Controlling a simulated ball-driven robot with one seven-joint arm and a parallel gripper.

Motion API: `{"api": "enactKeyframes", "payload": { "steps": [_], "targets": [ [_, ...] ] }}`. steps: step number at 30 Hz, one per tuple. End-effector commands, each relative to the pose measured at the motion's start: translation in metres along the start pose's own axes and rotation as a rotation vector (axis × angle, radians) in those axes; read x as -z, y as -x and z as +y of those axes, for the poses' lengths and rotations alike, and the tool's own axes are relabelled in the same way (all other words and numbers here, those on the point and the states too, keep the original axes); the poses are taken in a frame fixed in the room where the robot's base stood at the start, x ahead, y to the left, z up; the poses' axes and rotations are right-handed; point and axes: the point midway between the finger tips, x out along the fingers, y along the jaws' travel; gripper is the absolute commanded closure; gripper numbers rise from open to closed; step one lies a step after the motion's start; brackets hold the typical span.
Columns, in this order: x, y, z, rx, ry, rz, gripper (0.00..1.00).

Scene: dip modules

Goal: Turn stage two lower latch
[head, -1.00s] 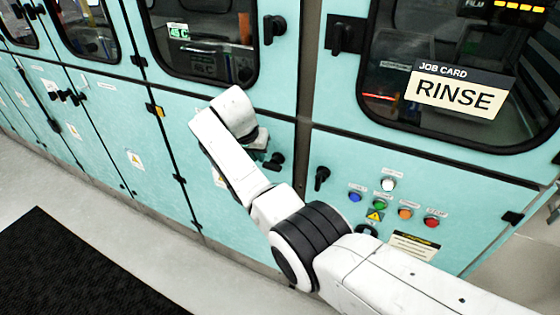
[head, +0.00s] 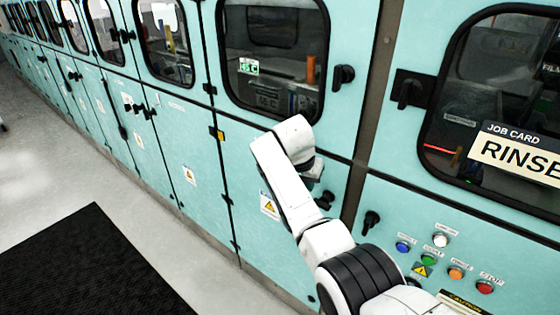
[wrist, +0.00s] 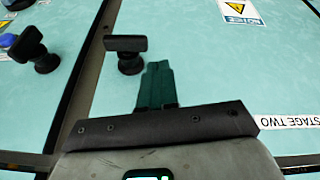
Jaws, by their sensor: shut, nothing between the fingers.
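The stage two lower latch (head: 325,200) is a black handle on the lower teal door, below the window marked 45 C. It also shows in the wrist view (wrist: 127,45) as a black bar on a round stem, lying crosswise. The STAGE TWO label (wrist: 292,122) is on the same door. My gripper (wrist: 157,72) is shut and empty, its dark green fingers just right of the latch stem in the wrist view. I cannot tell whether they touch it. In the head view, my wrist hides the fingers beside the latch.
A similar black latch (head: 370,222) is on the neighbouring panel, across a grey post (head: 372,110). It shows in the wrist view (wrist: 30,45). Coloured buttons (head: 440,255) are right of it. Upper latches (head: 343,76) flank the windows. A black mat (head: 90,265) lies on open floor.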

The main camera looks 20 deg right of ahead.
Motion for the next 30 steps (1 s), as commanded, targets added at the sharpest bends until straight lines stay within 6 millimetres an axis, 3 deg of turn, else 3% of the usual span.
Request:
{"api": "enactKeyframes", "payload": {
  "steps": [2,16,30],
  "targets": [
    [0.009,0.015,0.005,0.000,-0.002,0.002,1.00],
    [0.007,0.051,-0.061,0.000,0.000,0.006,1.00],
    [0.007,0.065,-0.079,0.000,-0.001,0.005,1.00]
  ]
}}
